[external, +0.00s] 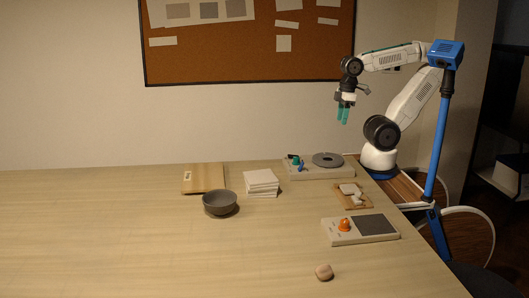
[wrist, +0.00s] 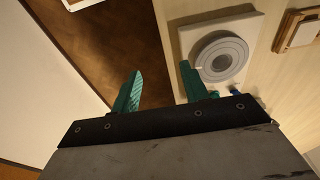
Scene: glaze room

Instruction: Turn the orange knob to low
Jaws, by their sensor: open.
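The orange knob (external: 344,225) stands on the left part of a white box with a dark square panel (external: 376,224), near the table's right edge in the external view. Its pointer setting is too small to read. My gripper (external: 343,115) has teal fingers and hangs above the back right of the table, well above and behind the knob. In the wrist view the fingers (wrist: 160,92) are apart with nothing between them. The orange knob is not in the wrist view.
A second white box with a grey disc (external: 327,160) and a teal knob (external: 296,160) is at the back; its disc (wrist: 221,57) shows in the wrist view. A wooden board with white pieces (external: 352,195), white tiles (external: 261,182), a grey bowl (external: 220,202) and a stone-like lump (external: 324,272) lie around.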

